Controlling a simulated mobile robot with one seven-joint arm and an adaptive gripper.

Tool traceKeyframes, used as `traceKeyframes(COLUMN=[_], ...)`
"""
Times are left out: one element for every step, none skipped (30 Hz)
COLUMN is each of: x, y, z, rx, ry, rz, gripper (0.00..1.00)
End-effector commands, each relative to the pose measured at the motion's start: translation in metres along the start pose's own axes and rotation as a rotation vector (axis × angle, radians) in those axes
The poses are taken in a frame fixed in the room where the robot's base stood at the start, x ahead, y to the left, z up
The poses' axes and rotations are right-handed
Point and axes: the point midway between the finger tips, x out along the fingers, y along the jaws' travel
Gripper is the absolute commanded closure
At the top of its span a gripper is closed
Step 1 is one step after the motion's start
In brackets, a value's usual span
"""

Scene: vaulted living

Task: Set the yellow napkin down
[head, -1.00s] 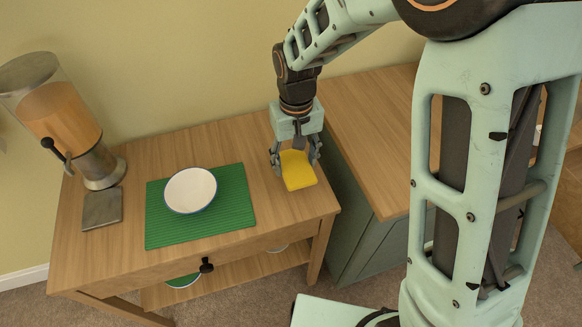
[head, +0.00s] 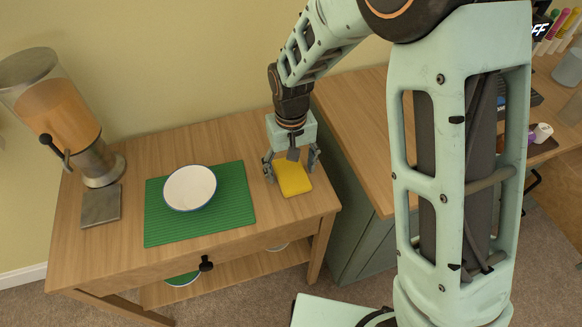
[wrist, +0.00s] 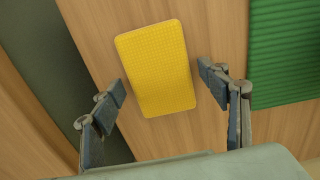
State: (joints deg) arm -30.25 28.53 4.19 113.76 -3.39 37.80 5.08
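The yellow napkin (head: 294,178) is a folded rectangular pad lying flat, as far as I can tell, on the wooden side table (head: 130,158), near its right end. It also shows in the wrist view (wrist: 158,68), against wood grain. My gripper (head: 291,168) is low over the napkin, pointing down. In the wrist view its two fingers (wrist: 161,82) are spread on either side of the napkin, with a narrow gap at each side. It is open and holds nothing.
A green mat (head: 236,207) with a white bowl (head: 190,187) lies left of the napkin. A juice dispenser (head: 62,115) stands at the far left beside a grey square coaster (head: 101,206). A green-sided cabinet (head: 365,235) adjoins on the right.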

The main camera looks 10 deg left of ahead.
Motion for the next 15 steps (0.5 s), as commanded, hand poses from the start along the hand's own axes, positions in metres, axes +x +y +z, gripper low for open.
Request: traceKeyframes(x=[0.000, 0.000, 0.000, 0.000, 0.000, 0.000, -0.001, -0.001, -0.002, -0.004, -0.006, -0.011, -0.015, -0.020, -0.028], y=[0.000, 0.000, 0.000, 0.000, 0.000, 0.000, 0.000, 0.000, 0.000, 0.000, 0.000, 0.000, 0.000, 0.000, 0.000], z=[0.000, 0.000, 0.000, 0.000, 0.000, 0.000, 0.000, 0.000, 0.000, 0.000, 0.000, -0.001, -0.001, -0.001, -0.001], rx=[0.000, 0.000, 0.000, 0.000, 0.000, 0.000, 0.000, 0.000, 0.000, 0.000, 0.000, 0.000, 0.000, 0.000, 0.000], ry=[0.000, 0.000, 0.000, 0.000, 0.000, 0.000, 0.000, 0.000, 0.000, 0.000, 0.001, 0.002, 0.004, 0.005, 0.004], rz=[0.000, 0.000, 0.000, 0.000, 0.000, 0.000, 0.000, 0.000, 0.000, 0.000, 0.000, 0.000, 0.000, 0.000, 0.000], gripper=[0.29, 0.29, 0.29, 0.29, 0.29, 0.29, 0.29, 0.29, 0.29, 0.29, 0.29, 0.29, 0.29, 0.29, 0.29])
